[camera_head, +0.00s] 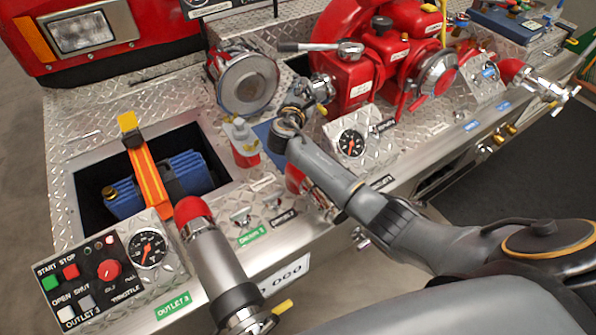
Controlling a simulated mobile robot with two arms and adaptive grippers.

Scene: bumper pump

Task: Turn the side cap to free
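My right arm comes in from the lower right, and my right gripper (313,95) is at its far end, beside the red pump (385,55). The gripper's fingers are at or very near a small metal fitting on the pump's left side, which may be the side cap. The fingers and the fitting overlap, so I cannot tell whether they touch or whether the gripper is open or shut. A large round metal cap (247,83) faces forward to the left of the gripper, apart from it. My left gripper is not in view.
A metal lever (320,47) sticks out left above the gripper. A white and red bottle (242,142) stands left of my arm. A gauge (351,143) is to its right. A red-ended outlet pipe (212,250) and a control panel (83,283) are at lower left.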

